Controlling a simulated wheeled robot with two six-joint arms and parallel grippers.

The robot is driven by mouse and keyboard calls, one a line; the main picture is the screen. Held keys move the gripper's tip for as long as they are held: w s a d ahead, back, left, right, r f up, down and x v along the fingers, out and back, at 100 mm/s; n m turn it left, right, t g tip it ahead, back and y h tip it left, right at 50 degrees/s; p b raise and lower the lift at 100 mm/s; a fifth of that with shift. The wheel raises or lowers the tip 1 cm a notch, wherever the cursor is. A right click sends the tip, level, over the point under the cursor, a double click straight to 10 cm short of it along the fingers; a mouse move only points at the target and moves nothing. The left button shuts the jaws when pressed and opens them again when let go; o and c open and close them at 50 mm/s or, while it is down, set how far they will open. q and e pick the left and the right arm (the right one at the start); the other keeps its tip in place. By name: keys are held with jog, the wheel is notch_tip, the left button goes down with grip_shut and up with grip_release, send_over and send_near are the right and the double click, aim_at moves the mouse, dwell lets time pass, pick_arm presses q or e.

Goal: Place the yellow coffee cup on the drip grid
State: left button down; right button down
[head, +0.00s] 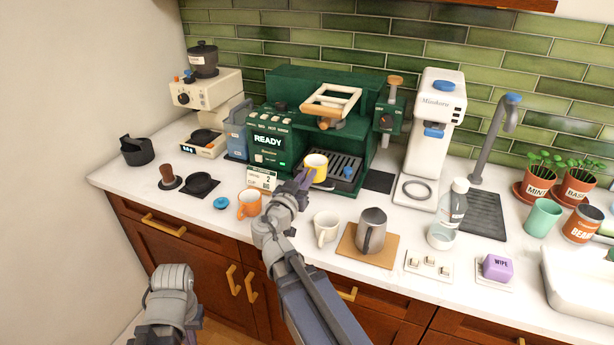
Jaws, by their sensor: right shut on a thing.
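The yellow coffee cup (315,164) is at the front left of the drip grid (344,165), the dark slatted tray at the foot of the green coffee machine. The cup looks upright; I cannot tell whether its base touches the grid. My right gripper (306,178) is shut on the cup from the front, and its fingers hide the cup's lower part. My left arm shows at the bottom left, but its gripper is not in view.
The green coffee machine (268,141) stands around the grid, with a wooden-handled part (332,104) above. A small blue item (348,172) sits at the grid's right.

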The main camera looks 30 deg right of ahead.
jog(key=w+d, duration=0.1)
jog(key=w+d+f+b, duration=0.1)
jog(key=d, duration=0.1)
jog(key=w+d+f, duration=0.1)
jog(key=w, duration=0.1)
jog(key=shift+d+b, duration=0.25)
jog(key=shift+b, duration=0.15)
jog(key=x, duration=0.6)
jog(key=shift+w+d, duration=0.2)
jog(key=shift+d, duration=0.05)
jog(key=shift+f+b, duration=0.75)
jog(key=shift+a+f, duration=0.1)
jog(key=shift+f, duration=0.2)
dwell(0.4)
jog(key=c, duration=0.8)
grip_release()
jog(key=shift+c, duration=0.2)
